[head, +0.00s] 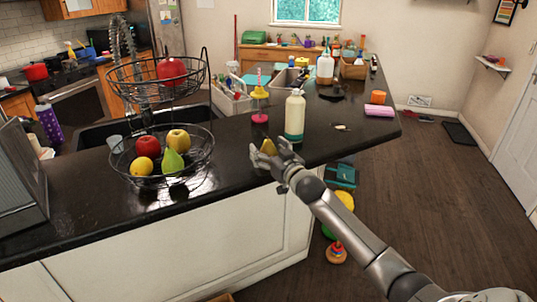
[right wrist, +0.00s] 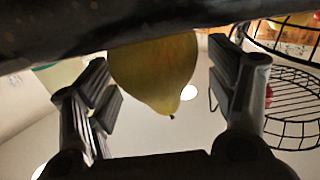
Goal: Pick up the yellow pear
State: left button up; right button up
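The yellow pear (head: 268,146) is at the front edge of the dark countertop, partly hidden by my right gripper (head: 277,159). In the right wrist view the pear (right wrist: 155,72) lies between the two spread fingers of the gripper (right wrist: 162,65). It is close to the left finger, with a clear gap to the right finger, so the gripper is open around it and not closed on it. Whether the left finger touches the pear is hard to tell. My left gripper is not in view.
A two-tier wire basket (head: 207,165) with a green pear (head: 173,161), apples and a lemon stands left of the gripper. A white bottle (head: 295,116) stands just behind it. The counter (head: 225,160) is clear between basket and gripper. Toys lie on the floor below.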

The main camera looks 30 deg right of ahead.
jog(key=c, duration=0.9)
jog(key=shift+c, duration=0.6)
jog(key=shift+r, duration=0.15)
